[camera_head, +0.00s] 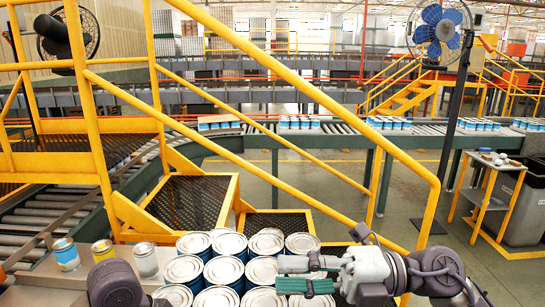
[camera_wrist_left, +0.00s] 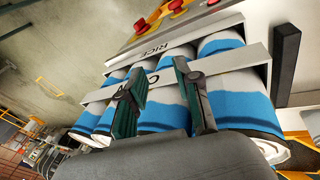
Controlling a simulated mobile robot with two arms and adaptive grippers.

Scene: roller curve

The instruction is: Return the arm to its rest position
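My right gripper (camera_head: 306,275) comes in from the right in the head view. Its two green-padded fingers are apart and point left, over or in front of the silver-topped cans; I cannot tell whether they touch. A dark rounded part of my left arm (camera_head: 115,285) shows at the lower left, but the left gripper is hidden there. In the left wrist view, my left gripper (camera_wrist_left: 157,85) has its two fingers apart. Blue and white cans (camera_wrist_left: 228,95) stand behind the fingers, crossed by pale strips, one lettered RICE. No can is clearly held by either gripper.
Grouped cans (camera_head: 225,270) fill the near centre. A blue-yellow can (camera_head: 66,254), a yellow can (camera_head: 102,250) and a grey can (camera_head: 145,260) stand left. Yellow railing (camera_head: 270,168) crosses behind them. A roller conveyor (camera_head: 40,215) curves at left; a fan (camera_head: 440,25) stands right.

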